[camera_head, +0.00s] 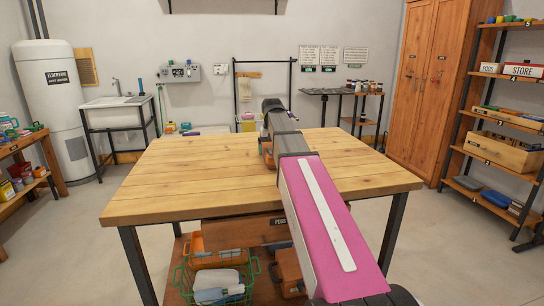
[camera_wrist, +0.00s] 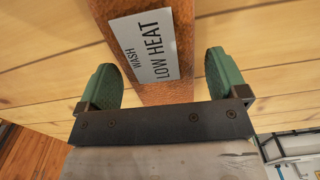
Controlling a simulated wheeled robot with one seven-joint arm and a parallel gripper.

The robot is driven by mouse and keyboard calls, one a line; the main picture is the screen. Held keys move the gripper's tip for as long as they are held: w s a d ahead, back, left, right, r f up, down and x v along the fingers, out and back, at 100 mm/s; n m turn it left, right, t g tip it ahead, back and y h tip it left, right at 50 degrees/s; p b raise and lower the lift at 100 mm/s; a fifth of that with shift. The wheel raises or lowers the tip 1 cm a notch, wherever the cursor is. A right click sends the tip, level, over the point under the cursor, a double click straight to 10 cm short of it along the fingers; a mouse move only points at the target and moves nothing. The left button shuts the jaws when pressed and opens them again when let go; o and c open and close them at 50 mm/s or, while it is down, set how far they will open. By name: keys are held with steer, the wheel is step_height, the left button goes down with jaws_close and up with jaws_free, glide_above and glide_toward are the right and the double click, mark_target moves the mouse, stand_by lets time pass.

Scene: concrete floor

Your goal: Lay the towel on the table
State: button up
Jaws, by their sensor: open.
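The towel (camera_wrist: 160,40) is a rust-brown strip in the wrist view, with a white label reading "WASH LOW HEAT". It runs between the two green fingers of my gripper (camera_wrist: 165,80), with a gap on either side. My gripper is open, over the pale planks of the table (camera_head: 180,180). In the head view a small brown part of the towel (camera_head: 265,150) shows at the left of my arm, over the far half of the tabletop. My arm hides the rest and most of the gripper. I cannot tell whether the towel touches the tabletop.
The tabletop's left and right sides are clear. Under it are a wooden box (camera_head: 225,233) and a green wire basket (camera_head: 190,280). A sink (camera_head: 115,100), a rack (camera_head: 292,80) and a wooden cabinet (camera_head: 425,70) stand behind. Shelves (camera_head: 490,165) stand at the right.

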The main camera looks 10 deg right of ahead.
step_height(320, 180, up, 9)
steer(key=shift+r, duration=0.1)
steer(key=shift+s, duration=0.1)
stand_by(0.5)
